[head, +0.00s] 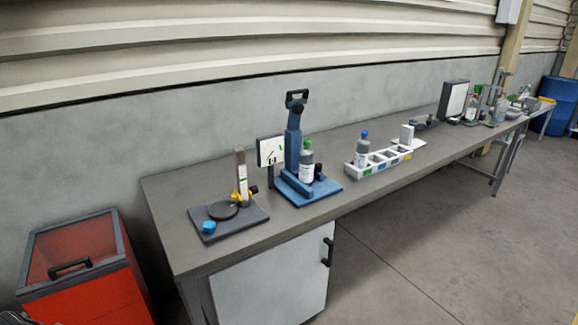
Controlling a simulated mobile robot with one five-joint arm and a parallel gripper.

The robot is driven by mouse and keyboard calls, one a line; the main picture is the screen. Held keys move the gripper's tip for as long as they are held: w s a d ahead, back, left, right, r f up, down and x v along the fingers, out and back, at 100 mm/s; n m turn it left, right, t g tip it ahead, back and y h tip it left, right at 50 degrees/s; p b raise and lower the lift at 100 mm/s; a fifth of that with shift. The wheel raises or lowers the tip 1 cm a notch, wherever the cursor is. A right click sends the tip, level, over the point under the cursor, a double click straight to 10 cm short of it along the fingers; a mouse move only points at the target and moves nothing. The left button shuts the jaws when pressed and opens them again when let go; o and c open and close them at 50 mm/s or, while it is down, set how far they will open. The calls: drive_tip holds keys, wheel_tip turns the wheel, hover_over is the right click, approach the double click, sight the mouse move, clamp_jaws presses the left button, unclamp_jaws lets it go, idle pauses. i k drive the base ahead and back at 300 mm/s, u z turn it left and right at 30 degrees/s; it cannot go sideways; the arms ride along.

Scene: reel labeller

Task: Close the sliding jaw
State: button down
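No part can be made out clearly as the sliding jaw at this distance. A small device on a dark base plate (257,217) stands at the near left end of the bench. It has a black disc (223,210), a blue knob (208,227), and an upright pale post (241,172) with yellow and black parts at its foot. Beside it is a blue stand (294,143) with a black handle on top. My gripper is not in view.
The long grey bench (165,193) runs along the wall. A white rack (360,172) holds a blue-capped bottle (362,152). More equipment, including a framed panel (453,101), stands farther right. A red cabinet (88,290) is at the left end. The floor in front (430,240) is clear.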

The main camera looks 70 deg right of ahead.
sight(317, 175)
drive_tip(key=u, duration=0.05)
drive_tip(key=k, duration=1.65)
drive_tip(key=z, duration=1.3)
drive_tip(key=i, duration=0.75)
